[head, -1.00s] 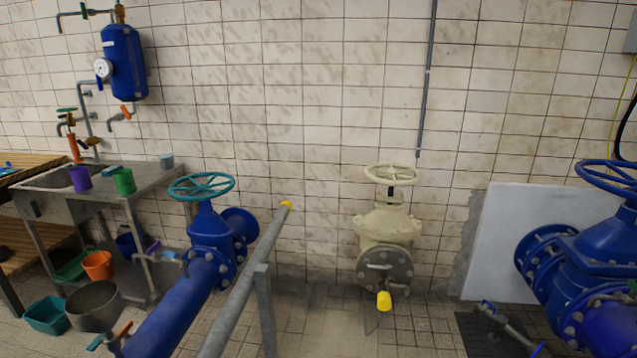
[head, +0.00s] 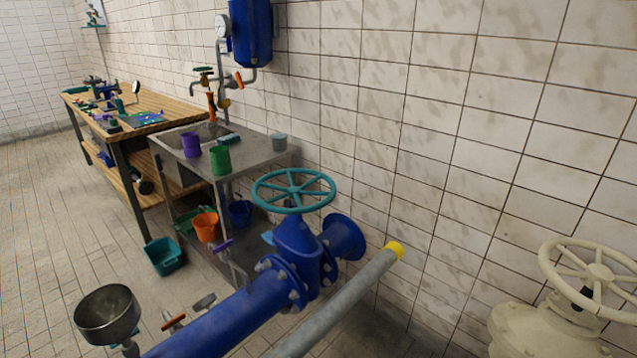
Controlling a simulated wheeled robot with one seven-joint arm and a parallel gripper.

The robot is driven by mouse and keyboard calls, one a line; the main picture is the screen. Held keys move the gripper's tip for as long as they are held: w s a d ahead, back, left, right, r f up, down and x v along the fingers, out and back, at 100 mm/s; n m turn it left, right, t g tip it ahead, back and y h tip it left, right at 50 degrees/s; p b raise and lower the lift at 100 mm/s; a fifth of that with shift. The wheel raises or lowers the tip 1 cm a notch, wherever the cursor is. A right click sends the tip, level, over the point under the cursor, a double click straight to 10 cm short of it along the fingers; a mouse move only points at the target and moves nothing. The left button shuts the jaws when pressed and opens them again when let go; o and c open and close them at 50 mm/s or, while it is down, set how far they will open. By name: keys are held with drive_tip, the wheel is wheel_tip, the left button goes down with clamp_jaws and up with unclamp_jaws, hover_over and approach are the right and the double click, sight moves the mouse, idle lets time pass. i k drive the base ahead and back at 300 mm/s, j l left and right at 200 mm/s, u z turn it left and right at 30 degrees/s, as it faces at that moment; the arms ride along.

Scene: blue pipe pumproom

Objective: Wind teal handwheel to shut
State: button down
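The teal handwheel (head: 293,190) is a spoked ring lying flat on top of a blue valve (head: 298,245) in the middle of the head view. The valve sits on a thick blue pipe (head: 222,318) that runs toward the lower left. Nothing touches the wheel. How far the valve is open cannot be seen. My gripper is not in view.
A grey rail with a yellow end cap (head: 396,250) runs just right of the valve. A cream valve (head: 548,325) stands at the lower right. A metal sink table (head: 262,155) and a wooden workbench (head: 160,105) stand behind. Open floor (head: 50,240) lies at the left.

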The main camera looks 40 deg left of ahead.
sight(293, 192)
drive_tip(key=i, duration=0.6)
drive_tip(key=i+l+u, duration=0.1)
drive_tip(key=i, duration=0.5)
drive_tip(key=i+u, duration=0.3)
drive_tip(key=u, duration=0.15)
drive_tip(key=i+l+u, duration=0.2)
drive_tip(key=u, duration=0.3)
drive_tip(key=i+l+u, duration=0.25)
drive_tip(key=u, duration=0.2)
drive_tip(key=i+l+u, duration=0.25)
drive_tip(key=u, duration=0.25)
drive_tip(key=i+l+u, duration=0.1)
drive_tip(key=l+u, duration=0.35)
